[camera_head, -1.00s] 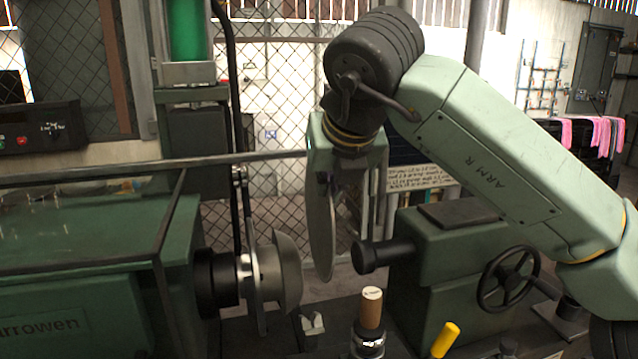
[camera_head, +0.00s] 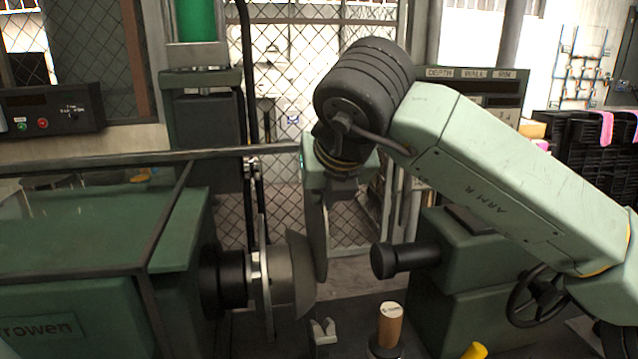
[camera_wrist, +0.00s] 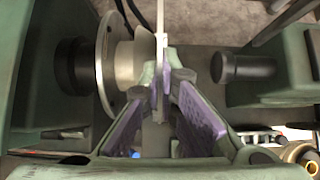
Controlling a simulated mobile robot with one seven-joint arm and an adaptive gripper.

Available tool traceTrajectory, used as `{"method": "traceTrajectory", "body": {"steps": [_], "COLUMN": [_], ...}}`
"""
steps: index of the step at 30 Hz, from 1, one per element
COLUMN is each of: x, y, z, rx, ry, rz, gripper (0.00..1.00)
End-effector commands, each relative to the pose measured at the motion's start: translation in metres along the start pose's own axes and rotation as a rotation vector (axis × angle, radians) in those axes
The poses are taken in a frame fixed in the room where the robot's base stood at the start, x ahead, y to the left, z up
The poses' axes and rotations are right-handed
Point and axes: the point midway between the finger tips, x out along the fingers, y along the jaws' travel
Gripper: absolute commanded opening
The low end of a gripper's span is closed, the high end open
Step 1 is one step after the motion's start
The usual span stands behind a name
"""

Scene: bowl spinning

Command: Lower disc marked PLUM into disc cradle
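A thin pale metal disc (camera_head: 317,235) hangs upright and nearly edge-on below my gripper (camera_head: 338,195). In the wrist view the disc (camera_wrist: 161,22) is a thin strip, and my gripper (camera_wrist: 160,82) is shut on it with both purple-lined fingers. No PLUM mark is legible on it. A small pale two-pronged piece (camera_head: 322,332), seemingly the disc cradle, stands low on the machine bed. The disc's lower edge is above it in the head view, with a visible gap. I cannot make out the cradle in the wrist view.
A rounded metal former (camera_head: 302,275) on the lathe's spindle is close left of the disc; whether they touch is unclear. A black tailstock end (camera_head: 390,260) is to the right.

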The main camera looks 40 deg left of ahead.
Motion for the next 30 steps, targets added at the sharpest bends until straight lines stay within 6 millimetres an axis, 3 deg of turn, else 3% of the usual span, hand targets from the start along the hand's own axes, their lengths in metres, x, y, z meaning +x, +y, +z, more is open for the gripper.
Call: {"method": "traceTrajectory", "body": {"steps": [14, 30], "x": [0.006, 0.036], "y": [0.000, 0.000], "z": [-0.005, -0.035], "rx": [0.000, 0.000], "ry": [0.000, -0.001], "rz": [0.001, 0.001], "gripper": [0.00, 0.00]}}
